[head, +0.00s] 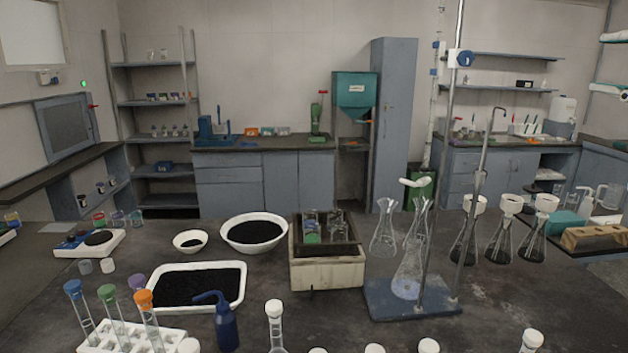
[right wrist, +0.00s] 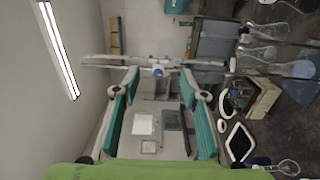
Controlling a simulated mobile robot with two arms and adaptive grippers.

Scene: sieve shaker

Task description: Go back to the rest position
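My right gripper (head: 608,63) shows at the upper right edge of the head view, high above the right-hand bench and mostly cut off by the frame. In the right wrist view my right gripper (right wrist: 158,85) has its two teal fingers spread wide apart, with nothing between them. It is in the air and touches nothing that I can see. The room behind shows through the gap. My left gripper is not in the head view.
The dark table in front holds a white tray (head: 242,288) of black grains, a white bowl (head: 228,239), a box (head: 327,274) with glassware, a metal stand (head: 378,307) with flasks, and a tube rack (head: 95,345). Several flasks stand at the right. Shelves and benches line the walls.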

